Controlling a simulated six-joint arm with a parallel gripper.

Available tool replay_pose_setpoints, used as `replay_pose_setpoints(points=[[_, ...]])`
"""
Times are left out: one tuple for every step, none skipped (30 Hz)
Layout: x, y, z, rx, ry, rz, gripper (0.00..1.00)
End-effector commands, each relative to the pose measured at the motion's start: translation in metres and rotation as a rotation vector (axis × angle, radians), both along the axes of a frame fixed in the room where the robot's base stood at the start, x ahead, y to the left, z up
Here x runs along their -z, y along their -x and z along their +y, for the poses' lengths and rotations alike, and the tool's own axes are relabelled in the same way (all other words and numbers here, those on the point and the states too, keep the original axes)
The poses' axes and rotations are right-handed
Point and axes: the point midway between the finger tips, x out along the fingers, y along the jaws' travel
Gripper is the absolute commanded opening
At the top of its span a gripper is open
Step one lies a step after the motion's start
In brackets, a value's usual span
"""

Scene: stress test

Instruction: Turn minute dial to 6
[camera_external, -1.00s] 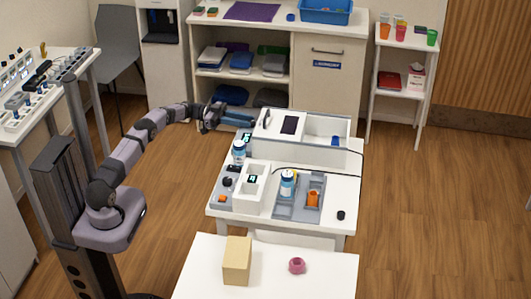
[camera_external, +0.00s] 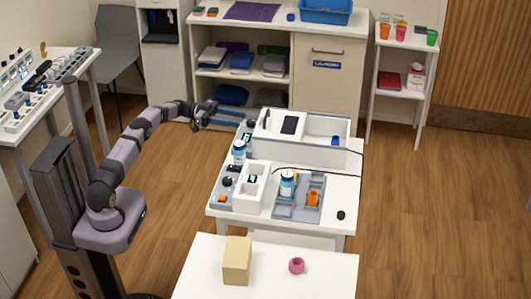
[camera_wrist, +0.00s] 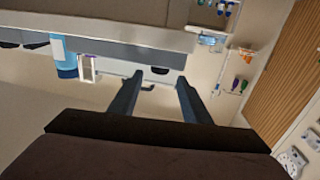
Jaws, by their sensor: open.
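My gripper (camera_external: 205,114) is up at the left of the white table's far end, apart from everything on it. In the wrist view my gripper (camera_wrist: 159,78) shows two dark fingers spread apart with nothing between them. A grey panel (camera_external: 220,196) with a black knob (camera_external: 228,181) lies at the table's left edge. Beside it stands a white box with a small lit display (camera_external: 252,179). Another small display (camera_external: 247,137) shows farther back. Dial markings are too small to read, so I cannot tell which knob is the minute dial.
A blue-labelled bottle (camera_external: 239,151) stands at the table's left edge; another bottle (camera_external: 287,184) stands in a grey tray (camera_external: 283,212) with an orange item (camera_external: 312,198). A long white open bin (camera_external: 325,155) is at the back. The floor left of the table (camera_external: 180,205) is clear.

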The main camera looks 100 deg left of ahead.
Motion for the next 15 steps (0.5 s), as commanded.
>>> replay_pose_setpoints(points=[[0.001,0.008,0.001,-0.001,0.0,0.0,0.43],[0.001,0.012,0.002,-0.001,0.001,0.0,0.43],[0.001,0.017,0.002,-0.002,0.001,0.0,0.43],[0.001,0.02,0.003,-0.002,0.001,0.0,0.43],[0.001,0.022,0.003,-0.001,0.0,0.0,0.43],[0.001,0.026,0.003,0.0,0.0,0.0,0.43],[0.001,0.028,0.004,0.001,0.0,0.0,0.43],[0.001,0.03,0.004,0.001,0.0,0.0,0.43],[0.001,0.032,0.004,0.0,0.0,0.0,0.43],[0.0,0.033,0.004,0.0,0.0,0.0,0.43],[0.0,0.033,0.004,0.001,0.0,0.0,0.43],[0.0,0.034,0.004,0.001,0.0,0.0,0.43],[0.0,0.034,0.004,0.001,0.0,0.0,0.43],[0.0,0.034,0.004,0.001,0.0,0.0,0.43],[0.0,0.034,0.004,0.001,0.0,0.0,0.43]])
